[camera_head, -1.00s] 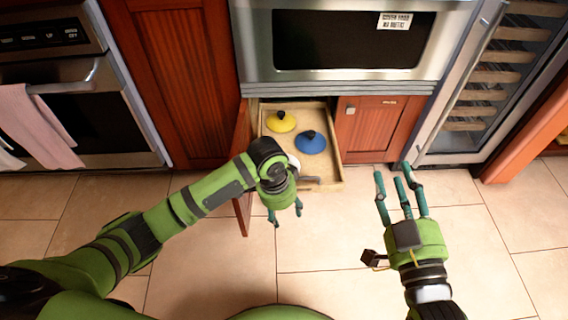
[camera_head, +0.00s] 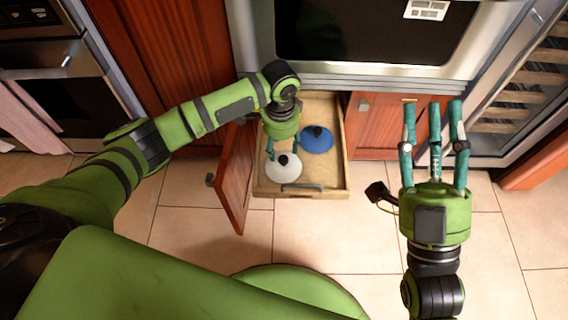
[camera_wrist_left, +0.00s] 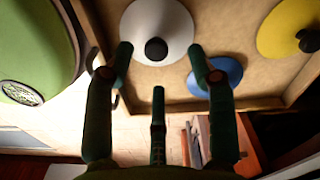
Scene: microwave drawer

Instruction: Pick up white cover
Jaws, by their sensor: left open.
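The white cover (camera_head: 283,169), a shallow disc with a black knob, lies near the front of the open wooden drawer (camera_head: 335,180). In the left wrist view the white cover (camera_wrist_left: 172,22) shows beyond the fingertips, with its black knob between them in the picture. My left gripper (camera_head: 283,149) is open above the drawer, just behind the white cover in the head view. In the wrist view the left gripper's fingers (camera_wrist_left: 160,60) are spread and empty. My right gripper (camera_head: 435,115) is open and empty, to the right of the drawer.
A blue cover (camera_head: 318,140) lies behind the white one. A yellow cover (camera_wrist_left: 285,30) shows in the wrist view; my left arm hides it in the head view. An open red cabinet door (camera_head: 235,180) stands left of the drawer. The floor in front is clear.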

